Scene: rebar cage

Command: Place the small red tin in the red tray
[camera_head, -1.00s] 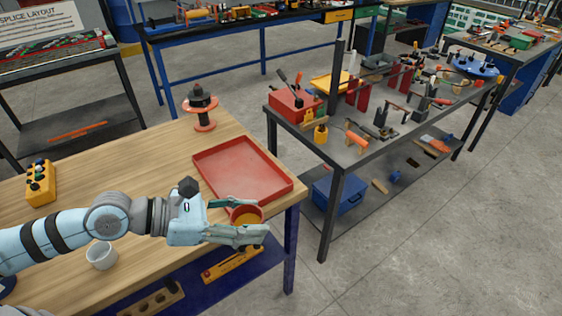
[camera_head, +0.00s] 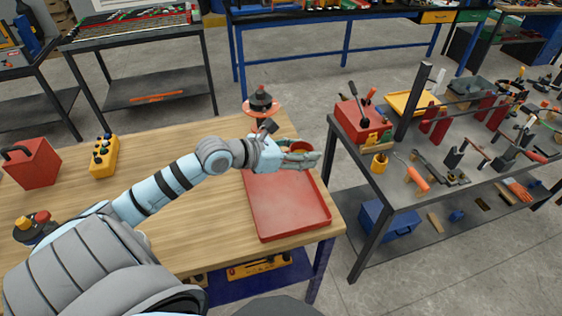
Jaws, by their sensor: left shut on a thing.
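The red tray (camera_head: 288,222) lies flat on the wooden workbench at its right end. My left gripper (camera_head: 303,158) reaches in from the left and is shut on the small red tin (camera_head: 301,147). The tin shows its red rim and orange-brown inside, partly hidden behind the fingers. In the picture the gripper and tin overlap the far end of the tray. I cannot tell how high the tin is above it. My right gripper is not in view.
A reddish spool with a dark top (camera_head: 261,104) stands just behind the tray, close to my left gripper. A grey tool table (camera_head: 400,190) stands right, across a gap.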

